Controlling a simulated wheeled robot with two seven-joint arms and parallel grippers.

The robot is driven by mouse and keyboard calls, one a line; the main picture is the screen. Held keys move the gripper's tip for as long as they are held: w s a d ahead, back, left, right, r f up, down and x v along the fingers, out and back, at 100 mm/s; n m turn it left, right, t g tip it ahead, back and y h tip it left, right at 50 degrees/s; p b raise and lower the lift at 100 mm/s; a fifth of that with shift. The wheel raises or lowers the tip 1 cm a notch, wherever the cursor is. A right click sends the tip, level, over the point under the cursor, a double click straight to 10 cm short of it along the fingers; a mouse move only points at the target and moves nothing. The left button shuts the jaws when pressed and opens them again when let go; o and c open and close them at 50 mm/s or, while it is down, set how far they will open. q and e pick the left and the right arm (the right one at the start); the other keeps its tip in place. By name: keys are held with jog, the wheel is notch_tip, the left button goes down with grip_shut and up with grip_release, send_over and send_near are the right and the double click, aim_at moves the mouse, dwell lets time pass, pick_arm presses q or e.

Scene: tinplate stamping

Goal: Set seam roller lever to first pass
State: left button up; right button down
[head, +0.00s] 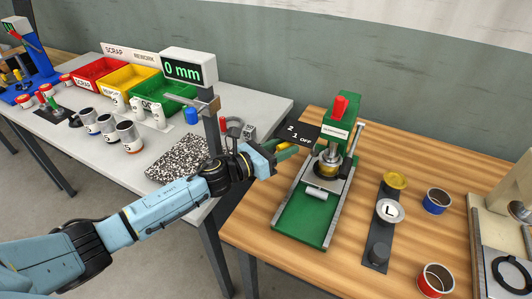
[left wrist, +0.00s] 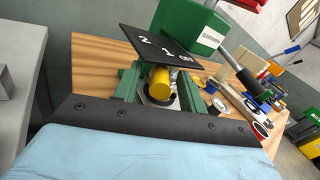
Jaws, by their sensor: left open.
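The seam roller is a green machine (head: 341,128) on the wooden table, with a black label plate (head: 300,134) reading 2, 1 and OFF. A yellow lever grip (head: 287,153) sticks out below that plate toward my left gripper. In the left wrist view the yellow grip (left wrist: 160,80) points at the camera, under the plate (left wrist: 172,48). I cannot tell which mark the lever stands at. My left gripper (head: 270,150) is open, with its tips close to the grip; whether they touch it is unclear. My right gripper is not in view.
A dark strip (head: 391,190) with round parts and tins (head: 436,201) lies to the right. The grey table (head: 270,110) with bins and a 0 mm display (head: 184,70) stands left.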

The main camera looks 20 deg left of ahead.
pick_arm(q)
jog(key=b+v, duration=0.1)
jog(key=v, duration=1.1)
jog(key=shift+s+a, duration=0.2)
jog(key=shift+s, duration=0.15)
